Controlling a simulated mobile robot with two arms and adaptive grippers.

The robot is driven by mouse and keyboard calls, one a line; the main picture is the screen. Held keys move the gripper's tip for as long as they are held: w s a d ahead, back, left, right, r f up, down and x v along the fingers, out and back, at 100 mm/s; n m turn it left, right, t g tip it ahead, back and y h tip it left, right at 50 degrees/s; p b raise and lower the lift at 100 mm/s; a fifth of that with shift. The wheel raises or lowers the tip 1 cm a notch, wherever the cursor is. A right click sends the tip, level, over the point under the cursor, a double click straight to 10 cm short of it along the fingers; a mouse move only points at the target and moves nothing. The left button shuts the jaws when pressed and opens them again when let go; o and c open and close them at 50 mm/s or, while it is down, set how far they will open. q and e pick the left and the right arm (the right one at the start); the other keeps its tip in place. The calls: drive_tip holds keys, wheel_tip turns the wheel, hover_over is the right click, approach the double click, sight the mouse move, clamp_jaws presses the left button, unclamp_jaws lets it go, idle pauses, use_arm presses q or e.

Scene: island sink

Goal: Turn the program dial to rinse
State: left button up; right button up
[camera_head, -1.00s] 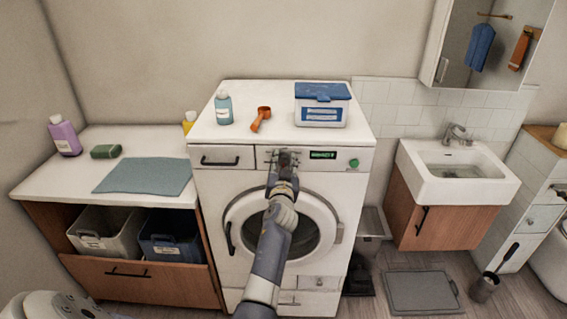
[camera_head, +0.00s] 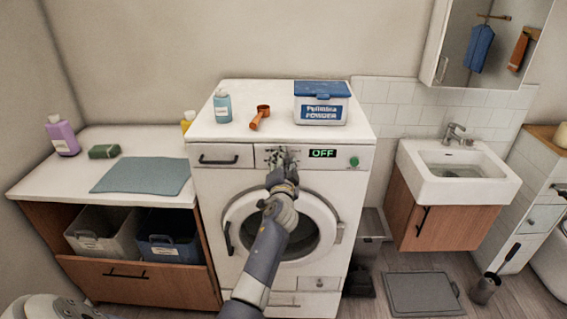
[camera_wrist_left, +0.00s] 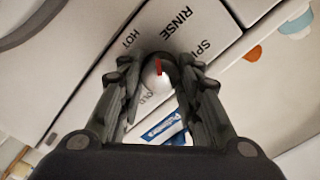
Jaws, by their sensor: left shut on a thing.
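The program dial (camera_wrist_left: 156,76) shows in the left wrist view as a round pale knob with a red pointer mark. Labels around it read RINSE, HOT, SPI and a partly covered COLD; the red mark points toward the top of that view, on the RINSE and SPIN side. My left gripper (camera_wrist_left: 158,98) has its two fingers around the dial, shut on it. In the head view my left gripper (camera_head: 281,163) is at the control panel of the washing machine (camera_head: 215,185) and hides the dial. The display (camera_head: 322,153) reads OFF. My right gripper is not in view.
A green button (camera_head: 354,162) sits right of the display. A counter (camera_head: 55,179) is at left, a sink (camera_head: 458,180) at right.

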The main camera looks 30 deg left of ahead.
use_arm(q)
drive_tip(key=shift+m, duration=1.9)
drive_tip(key=o, duration=1)
drive_tip(key=shift+o, duration=0.2)
drive_tip(key=shift+w+a+f, duration=0.1)
drive_tip(key=shift+w, duration=0.05)
